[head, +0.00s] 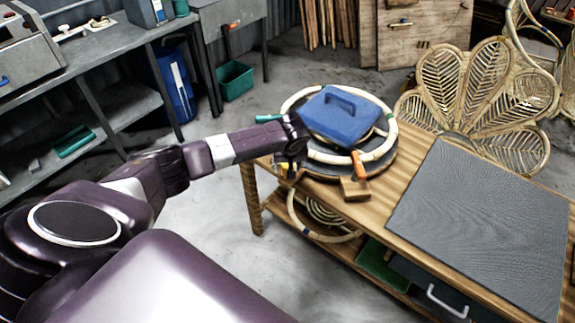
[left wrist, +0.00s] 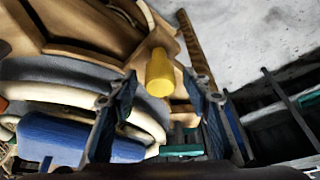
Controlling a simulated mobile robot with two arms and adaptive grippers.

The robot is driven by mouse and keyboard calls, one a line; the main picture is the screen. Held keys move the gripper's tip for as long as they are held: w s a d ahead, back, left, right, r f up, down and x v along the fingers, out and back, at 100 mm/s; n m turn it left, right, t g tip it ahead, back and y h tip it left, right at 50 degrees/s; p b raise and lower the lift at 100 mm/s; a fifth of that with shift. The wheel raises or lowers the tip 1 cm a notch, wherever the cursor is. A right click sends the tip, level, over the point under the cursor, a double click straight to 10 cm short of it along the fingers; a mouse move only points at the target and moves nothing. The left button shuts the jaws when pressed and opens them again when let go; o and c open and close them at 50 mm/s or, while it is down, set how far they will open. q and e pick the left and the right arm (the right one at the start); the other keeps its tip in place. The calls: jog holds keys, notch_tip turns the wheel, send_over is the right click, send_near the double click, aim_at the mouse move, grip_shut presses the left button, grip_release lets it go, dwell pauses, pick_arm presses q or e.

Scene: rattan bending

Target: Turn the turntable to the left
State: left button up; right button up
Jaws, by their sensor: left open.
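The round grey turntable (head: 391,158) sits on the left end of the wooden bench. A pale rattan ring (head: 386,138) and a blue case with a handle (head: 340,112) rest on it. My left gripper (head: 290,166) is at the turntable's left edge, pointing down. A yellow knob (head: 286,168) shows beside it. In the left wrist view my left gripper (left wrist: 160,88) is open, and the yellow knob (left wrist: 160,73) appears between its fingers. Whether the fingers touch it, I cannot tell. The turntable's grey edge (left wrist: 62,68) fills the left there. My right gripper is not in view.
An orange-handled tool (head: 358,164) with a wooden block stands at the turntable's front edge. A dark grey mat (head: 485,225) covers the bench's right part. Woven rattan chair backs (head: 465,95) stand behind. Grey shelving (head: 100,75) is at left, with open floor between.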

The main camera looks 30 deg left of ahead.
pick_arm(q)
grip_shut()
dwell(0.4)
jog(key=shift+a, duration=0.1)
